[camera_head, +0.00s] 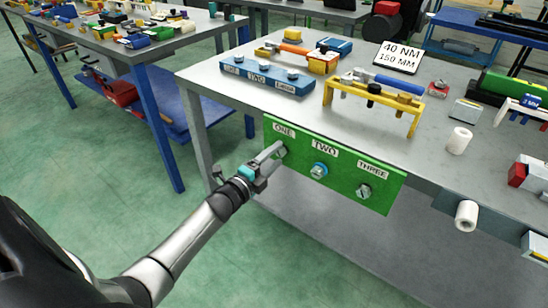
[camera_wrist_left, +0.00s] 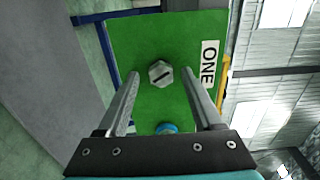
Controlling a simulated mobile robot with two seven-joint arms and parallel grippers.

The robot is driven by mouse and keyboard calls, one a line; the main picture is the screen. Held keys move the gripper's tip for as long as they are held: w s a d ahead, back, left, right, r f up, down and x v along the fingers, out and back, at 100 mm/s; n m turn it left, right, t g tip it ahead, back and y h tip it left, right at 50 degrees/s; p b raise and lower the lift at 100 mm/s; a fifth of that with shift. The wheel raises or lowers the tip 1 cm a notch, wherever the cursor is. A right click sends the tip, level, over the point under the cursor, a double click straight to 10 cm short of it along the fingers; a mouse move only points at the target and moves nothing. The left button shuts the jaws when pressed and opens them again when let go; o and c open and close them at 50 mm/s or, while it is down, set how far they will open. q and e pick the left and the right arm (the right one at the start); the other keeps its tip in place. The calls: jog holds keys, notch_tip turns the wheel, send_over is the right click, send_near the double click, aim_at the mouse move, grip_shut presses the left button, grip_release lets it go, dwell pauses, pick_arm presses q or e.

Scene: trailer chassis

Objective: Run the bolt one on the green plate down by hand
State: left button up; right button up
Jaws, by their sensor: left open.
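The green plate (camera_head: 331,189) hangs on the front edge of the grey table, with labels ONE, TWO and THREE. Bolt one (camera_head: 280,151) sits under the label ONE; my left gripper (camera_head: 273,152) is right at it and partly covers it. In the left wrist view, bolt one (camera_wrist_left: 160,74) is a silver hex head with a dark line across it. It lies ahead of and between the open fingers of my left gripper (camera_wrist_left: 167,92), with no visible contact. Bolt two (camera_head: 319,170) has a blue ring, and bolt three (camera_head: 364,191) is silver. My right gripper is not in view.
The grey table (camera_head: 228,89) carries a blue block (camera_head: 267,76) with bolts, a yellow rack (camera_head: 373,98) with tools, a sign (camera_head: 400,57) reading 40 NM 150 MM and white rolls (camera_head: 459,140).

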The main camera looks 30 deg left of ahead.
pick_arm(q)
jog(key=shift+s, duration=0.15)
jog(key=s+a+p, duration=0.1)
jog(key=s+p, duration=0.2)
jog(key=s, duration=1.2)
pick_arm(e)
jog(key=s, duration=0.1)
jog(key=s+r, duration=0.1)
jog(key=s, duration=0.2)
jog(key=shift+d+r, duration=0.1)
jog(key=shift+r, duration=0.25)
pick_arm(q)
jog(key=shift+a, duration=0.1)
